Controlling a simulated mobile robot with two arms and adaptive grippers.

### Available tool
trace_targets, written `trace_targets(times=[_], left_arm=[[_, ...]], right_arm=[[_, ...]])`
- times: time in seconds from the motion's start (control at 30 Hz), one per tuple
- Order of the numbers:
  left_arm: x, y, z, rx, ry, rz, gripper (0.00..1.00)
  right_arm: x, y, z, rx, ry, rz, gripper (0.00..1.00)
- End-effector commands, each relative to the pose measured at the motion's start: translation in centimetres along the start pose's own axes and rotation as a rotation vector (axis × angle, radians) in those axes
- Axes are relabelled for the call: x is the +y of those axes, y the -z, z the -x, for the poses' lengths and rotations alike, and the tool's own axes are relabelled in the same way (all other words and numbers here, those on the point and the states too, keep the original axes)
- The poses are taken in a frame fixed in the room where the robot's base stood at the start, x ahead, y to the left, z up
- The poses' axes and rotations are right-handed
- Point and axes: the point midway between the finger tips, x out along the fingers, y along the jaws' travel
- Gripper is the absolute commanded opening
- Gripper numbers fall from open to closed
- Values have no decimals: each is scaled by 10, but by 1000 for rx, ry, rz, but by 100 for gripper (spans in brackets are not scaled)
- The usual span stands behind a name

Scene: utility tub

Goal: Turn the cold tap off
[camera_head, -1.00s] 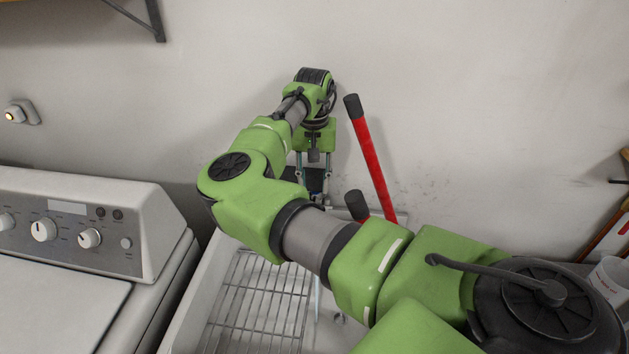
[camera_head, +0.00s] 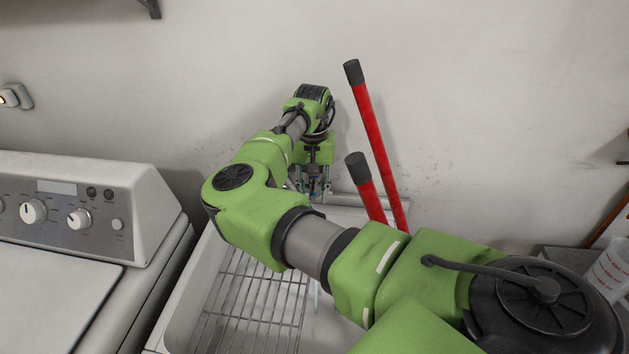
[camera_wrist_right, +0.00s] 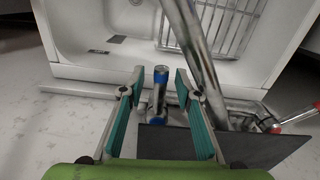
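The cold tap (camera_wrist_right: 160,85) is a chrome lever with blue bands. In the right wrist view it stands between the spread fingers of my right gripper (camera_wrist_right: 158,90). A gap shows on each side of it, so the fingers are open and not touching it. The chrome spout (camera_wrist_right: 197,45) runs just to the right of it. A red-marked metal lever (camera_wrist_right: 285,124) is farther right. In the head view my right gripper (camera_head: 312,184) points down at the back of the tub, and my own arm partly hides the taps. My left gripper is not in view.
The white utility tub (camera_head: 196,290) holds a wire rack (camera_head: 255,300). Two red handles with black grips (camera_head: 378,150) rise close to the right of my gripper. A washing machine (camera_head: 80,225) stands at the left. The wall is just behind.

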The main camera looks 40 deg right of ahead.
Motion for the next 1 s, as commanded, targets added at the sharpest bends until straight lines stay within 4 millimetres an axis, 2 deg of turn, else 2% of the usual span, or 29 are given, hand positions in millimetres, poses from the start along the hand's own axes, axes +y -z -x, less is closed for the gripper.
trace_targets(times=[0.2, 0.23, 0.33, 0.57, 1.0], left_arm=[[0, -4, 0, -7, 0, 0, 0], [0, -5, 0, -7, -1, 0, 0], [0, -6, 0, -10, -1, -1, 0], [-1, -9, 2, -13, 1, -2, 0], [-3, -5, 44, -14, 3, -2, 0]], right_arm=[[0, 0, 0, 0, 0, 0, 31], [0, 0, 0, 0, 0, 0, 25], [0, 0, 0, 0, 1, 0, 0], [0, 0, 1, 0, 0, 8, 0], [15, 3, 4, -1, -2, 228, 0]])
